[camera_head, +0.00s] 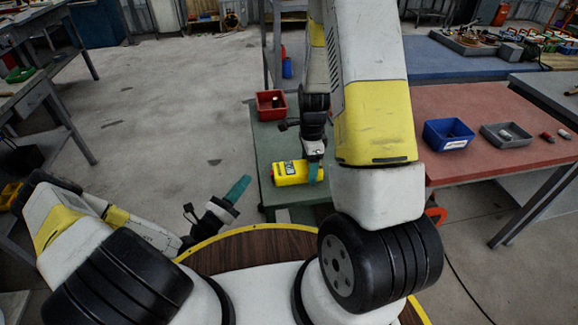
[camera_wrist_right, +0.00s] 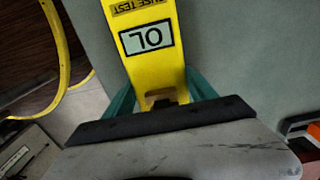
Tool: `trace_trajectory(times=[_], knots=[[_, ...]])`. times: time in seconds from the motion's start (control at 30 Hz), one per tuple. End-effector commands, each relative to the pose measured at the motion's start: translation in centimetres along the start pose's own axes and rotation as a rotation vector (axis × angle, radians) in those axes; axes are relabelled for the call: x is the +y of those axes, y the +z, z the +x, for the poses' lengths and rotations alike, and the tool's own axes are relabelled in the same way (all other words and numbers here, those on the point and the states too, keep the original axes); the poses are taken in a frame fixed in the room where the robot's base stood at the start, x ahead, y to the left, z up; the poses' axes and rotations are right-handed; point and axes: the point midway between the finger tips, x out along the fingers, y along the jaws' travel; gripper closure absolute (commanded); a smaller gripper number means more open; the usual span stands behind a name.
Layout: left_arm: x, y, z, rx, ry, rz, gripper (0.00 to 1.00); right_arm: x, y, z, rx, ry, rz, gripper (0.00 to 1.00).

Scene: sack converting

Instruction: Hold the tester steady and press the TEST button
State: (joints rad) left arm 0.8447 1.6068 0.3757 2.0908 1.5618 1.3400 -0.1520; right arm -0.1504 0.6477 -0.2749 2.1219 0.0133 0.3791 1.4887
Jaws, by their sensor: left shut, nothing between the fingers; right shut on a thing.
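The yellow tester (camera_head: 289,172) is on or just above the green table top, at its near end. In the right wrist view the tester (camera_wrist_right: 150,65) shows a "FUSE TEST" label and a display reading "OL", both upside down. My right gripper (camera_head: 315,172) is shut on the tester, with its teal fingers (camera_wrist_right: 160,92) on either side of the yellow body. I cannot make out a TEST button in either view. My left gripper (camera_head: 238,188) is shut and empty, to the left of the tester and apart from it, by the table's near left side.
A red bin (camera_head: 270,105) stands at the back of the green table (camera_head: 262,140). On the red table (camera_head: 450,100) at right are a blue bin (camera_head: 448,134), a grey tray (camera_head: 507,136) and small red items. Open floor lies to the left.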

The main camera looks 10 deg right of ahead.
Motion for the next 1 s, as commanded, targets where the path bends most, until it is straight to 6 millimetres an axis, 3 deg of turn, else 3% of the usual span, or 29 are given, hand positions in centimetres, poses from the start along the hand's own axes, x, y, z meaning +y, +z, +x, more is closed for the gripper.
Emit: trace_trajectory(times=[0.23,0.27,0.37,0.77,1.0], knots=[[0.0,0.0,0.0,0.0,0.0,0.0,1.0,0.0,0.0,0.0,0.0,-0.001,0.0,0.92],[0.0,0.0,0.0,0.0,0.0,0.0,1.0,0.0,0.0,0.0,0.0,-0.001,0.0,0.31],[0.0,0.0,0.0,0.0,0.0,0.0,1.0,0.0,0.0,0.0,0.0,-0.001,0.0,0.11],[0.0,0.0,0.0,0.0,0.0,0.0,1.0,-0.1,0.0,-0.6,0.0,-0.002,0.0,0.09],[0.0,0.0,0.0,0.0,0.0,0.0,1.0,-0.2,0.1,-4.8,0.0,-0.007,-0.002,0.09]])
